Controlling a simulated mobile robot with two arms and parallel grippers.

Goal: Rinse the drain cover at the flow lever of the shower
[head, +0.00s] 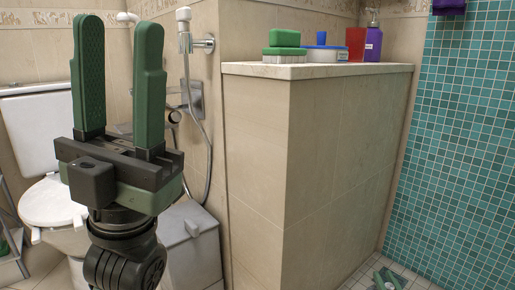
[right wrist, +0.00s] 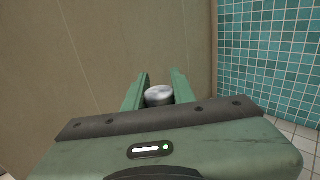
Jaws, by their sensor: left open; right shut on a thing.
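My left gripper (head: 120,85) is large at the left of the head view, its green fingers pointing up, open and empty. My right gripper (head: 386,278) shows small at the bottom right edge of the head view. In the right wrist view its fingers (right wrist: 156,92) are shut on a round silvery piece, which looks like the drain cover (right wrist: 159,96). The shower has a white hand piece (head: 183,28) in a wall holder and a hanging hose. A metal fitting (head: 174,116) behind my left gripper is partly hidden; I cannot tell whether it is the flow lever.
A tiled half wall (head: 310,160) stands between the grippers. On its top are a green sponge (head: 285,38), a brush, a red item (head: 355,44) and a purple bottle (head: 373,44). A toilet (head: 50,200) and a grey bin (head: 192,245) stand left. Teal tiles cover the right wall.

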